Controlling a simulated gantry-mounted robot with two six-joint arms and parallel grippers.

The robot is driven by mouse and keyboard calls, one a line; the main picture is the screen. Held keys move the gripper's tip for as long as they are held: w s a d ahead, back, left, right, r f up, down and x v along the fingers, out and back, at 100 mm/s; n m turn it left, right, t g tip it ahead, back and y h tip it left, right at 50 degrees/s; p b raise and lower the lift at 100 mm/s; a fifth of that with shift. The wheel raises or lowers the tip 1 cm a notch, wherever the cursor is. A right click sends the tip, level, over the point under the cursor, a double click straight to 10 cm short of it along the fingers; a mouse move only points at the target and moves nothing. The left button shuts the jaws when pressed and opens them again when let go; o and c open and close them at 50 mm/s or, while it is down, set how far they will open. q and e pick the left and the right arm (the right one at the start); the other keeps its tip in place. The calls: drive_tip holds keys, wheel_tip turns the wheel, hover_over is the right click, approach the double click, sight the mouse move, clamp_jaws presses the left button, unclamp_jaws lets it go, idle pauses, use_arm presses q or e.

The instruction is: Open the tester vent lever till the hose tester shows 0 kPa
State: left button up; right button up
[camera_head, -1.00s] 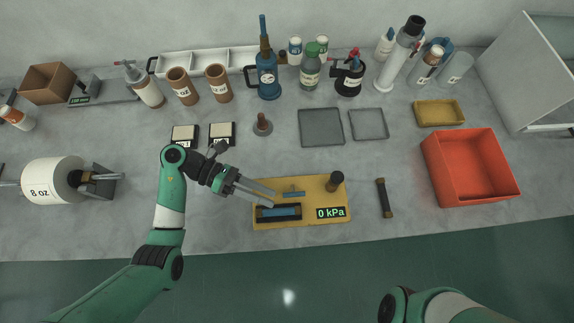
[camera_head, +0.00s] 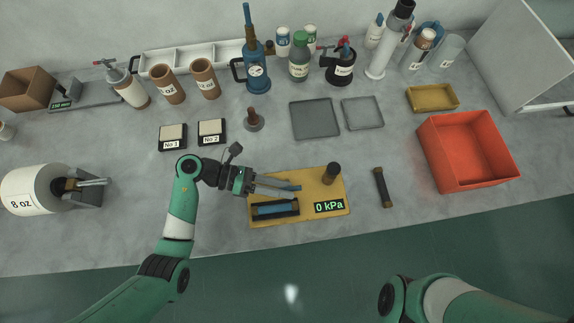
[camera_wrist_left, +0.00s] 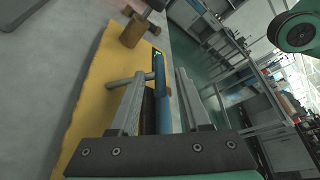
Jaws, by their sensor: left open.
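The hose tester is a yellow board (camera_head: 318,177) near the table's front edge. Its green display (camera_head: 329,206) reads 0 kPa in the head view. In the left wrist view a blue rod (camera_wrist_left: 162,95) shows between the spread fingers; contact cannot be told. My right gripper is out of view.
A dark rod with brown ends (camera_head: 383,187) lies right of the board. A dark knob (camera_head: 331,172) stands up from the board's back right. A red bin (camera_head: 425,150) is farther right. Bottles and cups line the back.

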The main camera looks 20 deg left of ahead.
use_arm(q)
drive_tip(key=shift+w+d+f, duration=0.15)
drive_tip(key=shift+d+f, duration=0.05)
drive_tip(key=shift+d, duration=0.5)
drive_tip(key=shift+c, duration=0.3)
clamp_jaws()
idle(0.6)
